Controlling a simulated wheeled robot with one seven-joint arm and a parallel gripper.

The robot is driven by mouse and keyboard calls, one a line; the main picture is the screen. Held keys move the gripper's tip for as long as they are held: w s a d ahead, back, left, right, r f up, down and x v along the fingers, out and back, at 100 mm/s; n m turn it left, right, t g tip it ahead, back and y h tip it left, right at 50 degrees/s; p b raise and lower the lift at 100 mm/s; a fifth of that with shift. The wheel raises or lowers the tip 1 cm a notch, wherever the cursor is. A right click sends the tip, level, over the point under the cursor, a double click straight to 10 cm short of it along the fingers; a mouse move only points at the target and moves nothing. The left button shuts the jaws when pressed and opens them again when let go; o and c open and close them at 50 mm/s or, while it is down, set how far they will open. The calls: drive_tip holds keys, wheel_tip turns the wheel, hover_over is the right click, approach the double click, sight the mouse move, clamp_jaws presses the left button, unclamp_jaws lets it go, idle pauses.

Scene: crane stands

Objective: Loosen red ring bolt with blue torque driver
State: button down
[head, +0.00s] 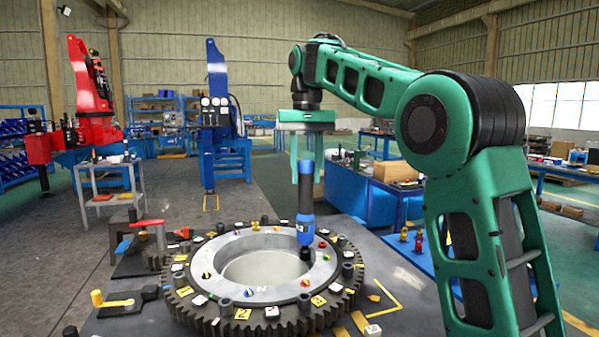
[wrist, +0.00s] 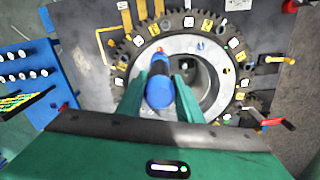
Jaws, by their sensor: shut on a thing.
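The blue torque driver (head: 305,229) is upright, with a dark shaft above its blue lower part and a black tip at the bottom. My gripper (head: 307,182) is shut on it, with its green fingers around the shaft. The wrist view shows the driver (wrist: 160,88) between the fingers, blue cap toward the camera. Its tip is over or at the right back part of the pale ring (head: 228,250); I cannot tell if it touches a bolt. A red ring bolt (head: 322,244) shows just right of the tip. Other small coloured bolts sit around the ring.
A dark toothed gear (head: 228,313) surrounds the ring, with upright pegs and marked tiles. A red-handled clamp (head: 147,223) and a yellow-handled one (head: 113,301) stand left of it. Small yellow and red pieces (head: 418,242) stand right, beyond the bench.

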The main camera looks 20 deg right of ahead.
drive_tip(key=shift+w+r, duration=0.1)
drive_tip(key=shift+w, duration=0.05)
drive_tip(key=shift+s, duration=0.2)
hover_over(305, 215)
drive_tip(key=w, duration=0.1)
drive_tip(key=shift+d+f, duration=0.15)
drive_tip(key=shift+f, duration=1.3)
drive_tip(key=shift+d+f, duration=0.15)
drive_tip(key=shift+f, duration=1.25)
drive_tip(key=shift+m, duration=1)
drive_tip(key=shift+a+f, duration=0.1)
drive_tip(key=shift+f, duration=0.95)
idle(1.1)
idle(0.7)
